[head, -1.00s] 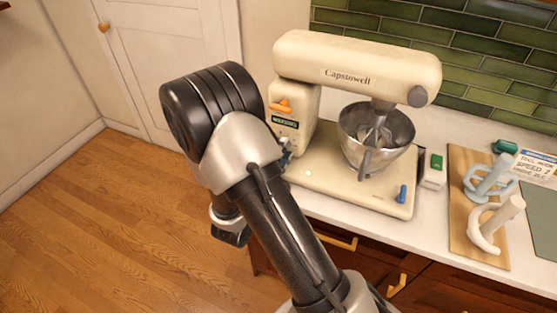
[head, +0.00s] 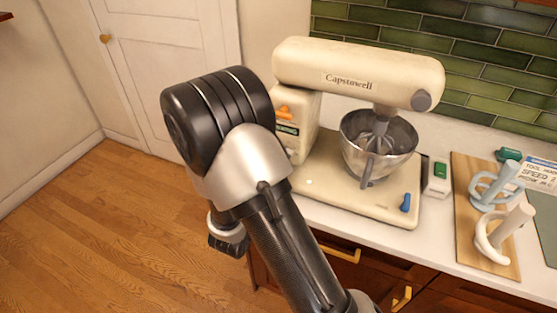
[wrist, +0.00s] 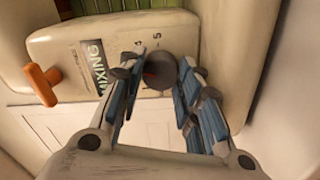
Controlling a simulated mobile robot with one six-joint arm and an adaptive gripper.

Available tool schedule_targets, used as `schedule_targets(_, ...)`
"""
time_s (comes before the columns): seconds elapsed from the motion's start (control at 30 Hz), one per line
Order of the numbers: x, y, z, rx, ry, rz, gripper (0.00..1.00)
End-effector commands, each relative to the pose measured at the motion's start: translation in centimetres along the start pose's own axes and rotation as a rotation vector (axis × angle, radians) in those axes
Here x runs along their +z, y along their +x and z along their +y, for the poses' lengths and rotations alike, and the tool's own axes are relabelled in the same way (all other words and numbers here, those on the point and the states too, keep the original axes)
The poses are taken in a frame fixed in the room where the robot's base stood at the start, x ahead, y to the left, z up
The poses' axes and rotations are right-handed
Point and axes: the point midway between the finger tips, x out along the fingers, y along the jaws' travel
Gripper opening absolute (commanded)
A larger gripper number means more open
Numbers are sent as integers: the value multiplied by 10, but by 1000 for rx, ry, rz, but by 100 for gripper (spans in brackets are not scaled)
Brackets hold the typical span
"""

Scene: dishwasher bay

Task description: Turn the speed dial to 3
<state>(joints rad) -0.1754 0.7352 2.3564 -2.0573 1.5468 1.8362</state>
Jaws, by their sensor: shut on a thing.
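The cream stand mixer (head: 345,62) stands on the counter. In the wrist view its speed dial (wrist: 160,70) is a round dark grey knob on the cream side panel, with a small reddish mark on its face. The digits 4 and 5 show just above it; the other digits are hidden or unreadable. My gripper (wrist: 161,66) is shut on the dial, with a blue-padded finger on either side of it. In the head view my arm covers the dial and the gripper.
An orange lever (wrist: 42,84) and a MIXING label (wrist: 93,66) are left of the dial. The steel bowl (head: 362,160) hangs under the mixer head. A blue knob (head: 406,202) is on the base. A wooden board (head: 468,228) with attachments and a printed card (head: 540,175) lie to the right.

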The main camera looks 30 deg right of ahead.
Motion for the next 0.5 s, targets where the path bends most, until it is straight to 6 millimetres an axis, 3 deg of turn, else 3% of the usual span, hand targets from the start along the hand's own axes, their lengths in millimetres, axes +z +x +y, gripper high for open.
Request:
schedule_targets(0.4, 0, 0, 0, 1, 6, 1, 8)
schedule_targets(0.43, 0, 0, 0, 1, 5, 1, 34)
schedule_targets(0.5, 0, 0, 0, 1, 5, 1, 38)
